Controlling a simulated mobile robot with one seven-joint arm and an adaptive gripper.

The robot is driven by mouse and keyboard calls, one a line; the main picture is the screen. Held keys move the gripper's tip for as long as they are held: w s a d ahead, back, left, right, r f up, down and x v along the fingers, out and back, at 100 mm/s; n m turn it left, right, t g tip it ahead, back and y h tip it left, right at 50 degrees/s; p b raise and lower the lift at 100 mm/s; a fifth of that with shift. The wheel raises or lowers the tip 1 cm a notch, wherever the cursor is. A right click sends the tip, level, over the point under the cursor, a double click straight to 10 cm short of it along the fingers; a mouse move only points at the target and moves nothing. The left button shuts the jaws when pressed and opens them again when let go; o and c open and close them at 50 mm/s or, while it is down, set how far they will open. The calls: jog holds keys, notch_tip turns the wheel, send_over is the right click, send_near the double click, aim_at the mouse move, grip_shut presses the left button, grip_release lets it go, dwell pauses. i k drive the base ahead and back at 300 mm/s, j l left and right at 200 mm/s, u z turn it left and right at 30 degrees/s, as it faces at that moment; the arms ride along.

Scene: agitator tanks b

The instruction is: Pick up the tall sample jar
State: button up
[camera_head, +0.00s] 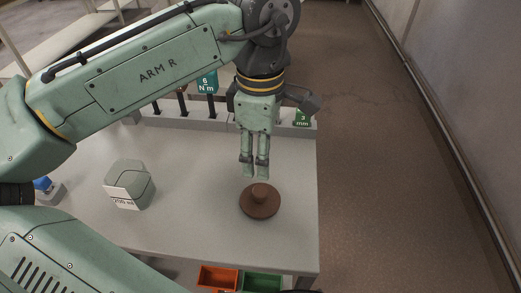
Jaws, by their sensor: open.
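A grey-green faceted container (130,180) with a white label stands on the left part of the grey table. A brown round disc with a raised knob (260,201) is on the table's right part. I cannot tell for sure which thing is the tall sample jar; neither looks clearly tall from this high view. My gripper (256,174) points down with its fingers a little apart and nothing between them. Its tips show just behind the brown knobbed piece in the picture; their height above it is unclear.
A grey tool rack (185,119) with upright tools and green tags lines the table's back edge. A small blue-topped item (43,184) sits at the far left. Orange (217,278) and green (262,283) bins show below the front edge. Open floor lies to the right.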

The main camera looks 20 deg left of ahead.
aim_at(129, 183)
jog(key=u, duration=1.5)
